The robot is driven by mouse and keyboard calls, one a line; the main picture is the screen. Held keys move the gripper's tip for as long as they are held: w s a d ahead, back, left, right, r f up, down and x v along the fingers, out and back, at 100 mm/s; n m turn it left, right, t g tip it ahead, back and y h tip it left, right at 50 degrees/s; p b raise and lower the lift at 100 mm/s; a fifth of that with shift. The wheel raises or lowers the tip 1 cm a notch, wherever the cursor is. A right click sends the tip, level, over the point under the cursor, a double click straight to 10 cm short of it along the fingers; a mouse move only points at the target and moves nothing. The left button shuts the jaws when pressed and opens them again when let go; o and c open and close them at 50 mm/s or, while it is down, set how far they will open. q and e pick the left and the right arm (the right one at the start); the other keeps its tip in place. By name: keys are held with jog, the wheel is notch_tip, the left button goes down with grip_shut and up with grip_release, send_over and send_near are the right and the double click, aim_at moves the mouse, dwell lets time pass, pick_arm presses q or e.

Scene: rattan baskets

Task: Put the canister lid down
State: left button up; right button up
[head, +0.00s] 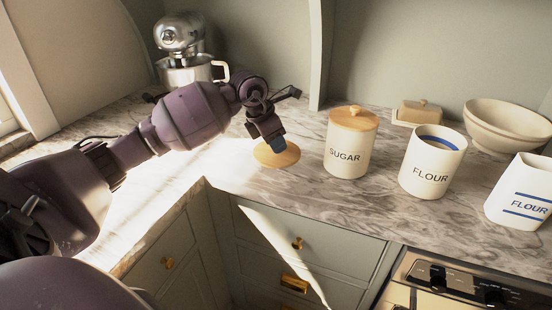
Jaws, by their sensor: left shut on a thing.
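A round wooden canister lid (264,157) is at the marble counter, left of the sugar canister. My left gripper (277,147) comes down over it from above and is shut on it; the fingers hide part of the lid's top. The lid looks level and at or very close to the counter surface; I cannot tell whether it touches. The flour canister (424,183) stands upright without a lid, right of the sugar canister (347,158), which has its wooden lid on. My right gripper is not in view.
A second white flour container (520,208) stands at the right edge. Behind are a butter dish (419,112) and stacked bowls (506,124). A stand mixer (183,50) is at the back left. A stove (455,285) is at the lower right. The marble counter (290,190) is clear in front of the lid.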

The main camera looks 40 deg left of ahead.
aim_at(272, 152)
pick_arm(q)
jog(key=shift+f, duration=0.8)
notch_tip(272, 152, down, 3)
jog(key=shift+f, duration=0.35)
jog(key=shift+f, duration=0.1)
jog(key=o, duration=0.9)
jog(key=shift+o, duration=0.2)
